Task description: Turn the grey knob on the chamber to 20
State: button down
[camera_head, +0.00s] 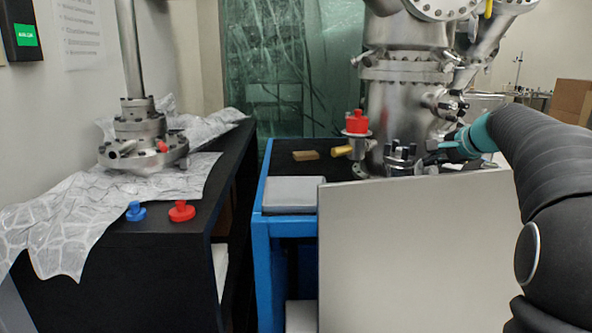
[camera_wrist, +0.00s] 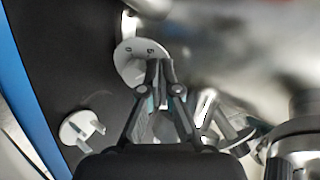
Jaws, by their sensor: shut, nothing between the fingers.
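The steel chamber (camera_head: 392,105) stands on the blue-framed bench at the right of the head view. In the wrist view, a light grey round dial (camera_wrist: 128,62) with small dark marks sits just beyond my fingertips; I cannot read its setting for sure. My gripper (camera_wrist: 160,66) is shut and empty, its tips overlapping the dial's right side in the picture. I cannot tell whether they touch it. In the head view my gripper (camera_head: 428,157) is low beside the chamber, among its bolted fittings, and the dial cannot be made out there.
A pale panel (camera_head: 415,255) stands before the bench. A red knob (camera_head: 357,122) and yellow handle (camera_head: 341,151) are left of the chamber. A white pronged piece (camera_wrist: 77,128) lies at lower left. Metal fittings (camera_wrist: 295,150) crowd the right. A black bench (camera_head: 150,265) is at left.

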jog(key=shift+d+f, duration=0.1)
jog(key=shift+f, duration=0.1)
dwell(0.3)
jog(key=shift+w+d+r+p, duration=0.15)
jog(key=shift+w+d+p, duration=0.1)
jog(key=shift+d+p, duration=0.5)
jog(key=shift+d+f, duration=0.2)
jog(key=shift+d, duration=0.2)
dwell(0.4)
jog(key=shift+w+r+p, duration=0.15)
jog(key=shift+r+p, duration=0.05)
jog(key=shift+p, duration=0.2)
jog(key=v, duration=0.6)
jog(key=shift+s+d+f, duration=0.2)
jog(key=shift+d+f, duration=0.05)
jog(key=shift+f, duration=0.15)
